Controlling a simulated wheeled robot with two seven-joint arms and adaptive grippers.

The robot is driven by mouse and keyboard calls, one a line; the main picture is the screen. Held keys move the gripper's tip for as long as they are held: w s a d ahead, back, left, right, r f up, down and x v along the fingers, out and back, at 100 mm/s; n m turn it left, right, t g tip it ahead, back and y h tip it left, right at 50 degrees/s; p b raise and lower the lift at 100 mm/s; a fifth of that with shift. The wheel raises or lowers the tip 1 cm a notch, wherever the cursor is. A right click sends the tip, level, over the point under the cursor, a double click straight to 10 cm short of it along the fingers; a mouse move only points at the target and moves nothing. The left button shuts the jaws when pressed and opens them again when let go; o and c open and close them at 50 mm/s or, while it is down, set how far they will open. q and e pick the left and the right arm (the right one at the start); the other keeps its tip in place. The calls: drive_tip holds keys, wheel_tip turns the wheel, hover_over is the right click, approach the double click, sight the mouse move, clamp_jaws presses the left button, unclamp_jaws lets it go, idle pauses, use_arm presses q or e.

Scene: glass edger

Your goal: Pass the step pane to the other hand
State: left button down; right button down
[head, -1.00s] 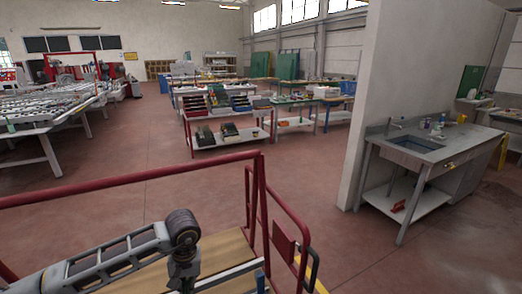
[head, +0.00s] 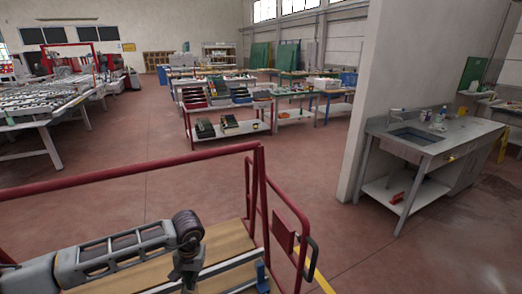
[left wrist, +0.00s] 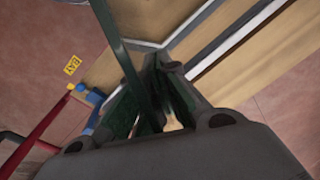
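In the left wrist view my left gripper (left wrist: 152,88) has its two grey fingers drawn close together around a thin dark green strip. The strip looks like the edge of the step pane (left wrist: 122,50), seen nearly edge-on, and runs from between the fingers to the top edge of the picture. The pane's full outline is not visible. My right gripper is in neither view.
A red guard rail (head: 130,177) crosses in front of me, with a wooden deck (head: 225,243) below it. A steel sink bench (head: 440,150) stands at the right beside a white wall (head: 405,60). Workbenches with bins stand farther back. The red floor between is clear.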

use_arm(q)
drive_tip(key=shift+r, duration=0.1)
idle(0.5)
drive_tip(key=w+d+r+m, duration=0.1)
drive_tip(key=w+d+r, duration=0.5)
drive_tip(key=d+r, duration=0.3)
drive_tip(key=w+d+r+m, duration=0.1)
drive_tip(key=w+d+r, duration=0.5)
drive_tip(key=d+r, duration=0.3)
wheel_tip(320, 180, up, 4)
drive_tip(key=shift+d+f, duration=0.2)
idle(0.4)
